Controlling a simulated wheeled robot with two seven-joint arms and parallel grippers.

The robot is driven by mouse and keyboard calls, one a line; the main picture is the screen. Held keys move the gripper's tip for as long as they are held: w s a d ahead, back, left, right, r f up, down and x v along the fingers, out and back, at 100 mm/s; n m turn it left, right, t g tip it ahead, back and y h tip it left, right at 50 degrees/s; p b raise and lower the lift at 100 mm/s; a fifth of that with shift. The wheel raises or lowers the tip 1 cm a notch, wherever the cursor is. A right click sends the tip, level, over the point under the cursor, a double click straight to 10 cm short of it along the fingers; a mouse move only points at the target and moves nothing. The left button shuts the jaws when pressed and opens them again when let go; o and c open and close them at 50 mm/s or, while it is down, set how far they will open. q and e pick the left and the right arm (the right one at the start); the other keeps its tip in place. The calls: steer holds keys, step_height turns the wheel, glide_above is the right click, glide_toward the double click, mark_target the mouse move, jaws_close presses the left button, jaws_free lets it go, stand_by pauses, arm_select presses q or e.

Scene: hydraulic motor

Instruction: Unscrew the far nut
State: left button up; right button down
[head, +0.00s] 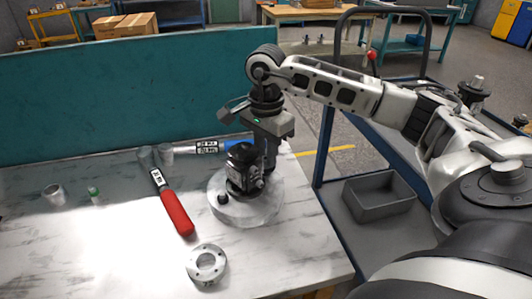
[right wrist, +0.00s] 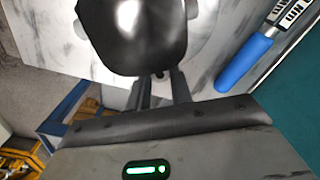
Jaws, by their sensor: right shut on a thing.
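The black hydraulic motor (head: 243,163) stands upright on a pale round base (head: 230,212) on the marble-topped table. A small black nut (head: 222,198) sits on the base at the motor's near left side. My right gripper (head: 266,170) points down at the motor's far right side, its fingers partly hidden. In the right wrist view my gripper's fingers (right wrist: 161,88) are close together around a small dark part at the motor's edge (right wrist: 135,35). This is the far nut, mostly hidden between the fingertips. My left gripper is out of view.
A red-handled wrench (head: 177,212) lies left of the base. A blue-handled tool (right wrist: 243,65) lies behind the motor. A ring flange (head: 206,264) lies in front, and small cylinders stand at the left. A grey bin (head: 379,196) sits on the cart at right.

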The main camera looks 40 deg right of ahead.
steer(key=shift+n, duration=0.3)
steer(key=n, duration=0.4)
steer(key=shift+b, duration=0.3)
steer(key=c, duration=1.5)
jaws_free()
